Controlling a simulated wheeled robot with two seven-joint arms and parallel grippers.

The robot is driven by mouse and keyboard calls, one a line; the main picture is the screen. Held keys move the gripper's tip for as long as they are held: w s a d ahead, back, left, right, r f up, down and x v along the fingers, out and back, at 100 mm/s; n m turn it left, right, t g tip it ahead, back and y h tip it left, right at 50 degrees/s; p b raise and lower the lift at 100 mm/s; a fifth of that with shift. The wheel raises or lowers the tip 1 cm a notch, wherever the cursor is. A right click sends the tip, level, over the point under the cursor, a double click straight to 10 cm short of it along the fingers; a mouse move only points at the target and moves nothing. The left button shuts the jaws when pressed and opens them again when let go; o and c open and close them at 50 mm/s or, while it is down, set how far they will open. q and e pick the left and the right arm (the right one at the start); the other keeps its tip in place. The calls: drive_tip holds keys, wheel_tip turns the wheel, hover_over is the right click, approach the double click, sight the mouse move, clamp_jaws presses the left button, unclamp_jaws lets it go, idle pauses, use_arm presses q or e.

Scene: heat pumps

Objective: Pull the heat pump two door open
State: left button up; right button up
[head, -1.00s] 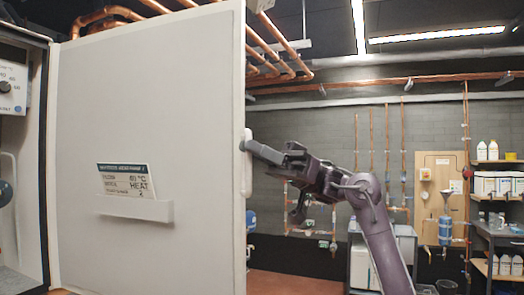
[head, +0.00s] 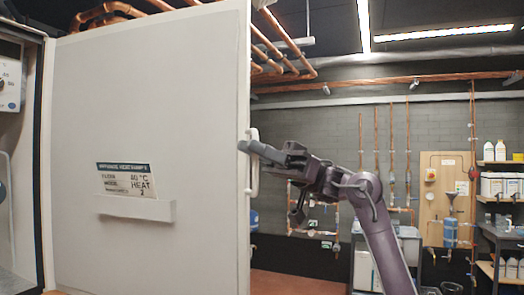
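The heat pump two door (head: 150,90) stands swung open in the head view, hinged at its left side, with a pale flat face toward me. A card reading "HEAT 2" (head: 126,180) sits in a small ledge on it. Its white handle (head: 253,178) shows at the right edge. My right gripper (head: 262,152) reaches in from the right, its grey fingers at the handle's upper part and overlapping the door edge. Whether the fingers grip the handle or only touch it, I cannot tell. My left gripper is out of view.
The open cabinet interior with a dial (head: 10,85) shows at the far left. Copper pipes (head: 280,45) run overhead. A wooden panel (head: 445,195) and shelves with bottles (head: 500,152) stand at the back right. Brown floor (head: 295,283) is clear right of the door.

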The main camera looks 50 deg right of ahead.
drive_tip(key=shift+d, duration=0.1)
drive_tip(key=b+v, duration=0.1)
drive_tip(key=v, duration=0.6)
drive_tip(key=shift+d+f, duration=0.25)
drive_tip(key=shift+s, duration=0.1)
idle(0.4)
